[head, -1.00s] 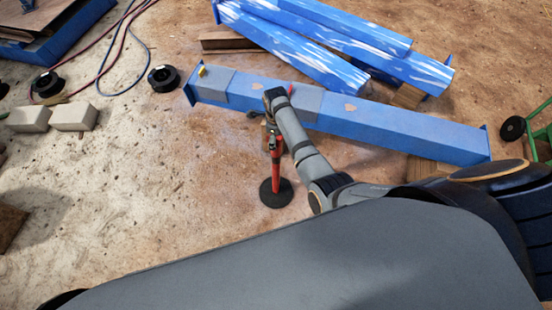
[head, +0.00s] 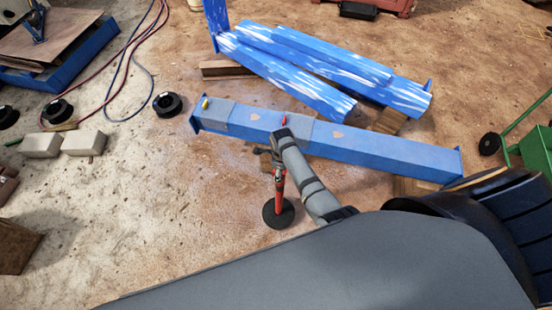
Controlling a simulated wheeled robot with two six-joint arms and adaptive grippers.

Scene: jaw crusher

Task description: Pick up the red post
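The red post (head: 279,188) stands upright on a round black base (head: 278,213) on the ground, in front of a long blue beam. One arm comes in from the lower right, and I take it as my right arm. Its gripper (head: 269,159) is at the upper end of the post, close beside or around it. The arm's grey end partly covers the gripper and the top of the post. I cannot tell whether the fingers are closed on it. My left gripper is not in view.
The blue beam (head: 370,151) lies just behind the post, with a small red item (head: 284,119) and a yellow one (head: 206,103) on it. More blue beams (head: 330,68) lie behind. Pale blocks (head: 84,143) and a black spool (head: 167,104) are at left. Ground left of the post is clear.

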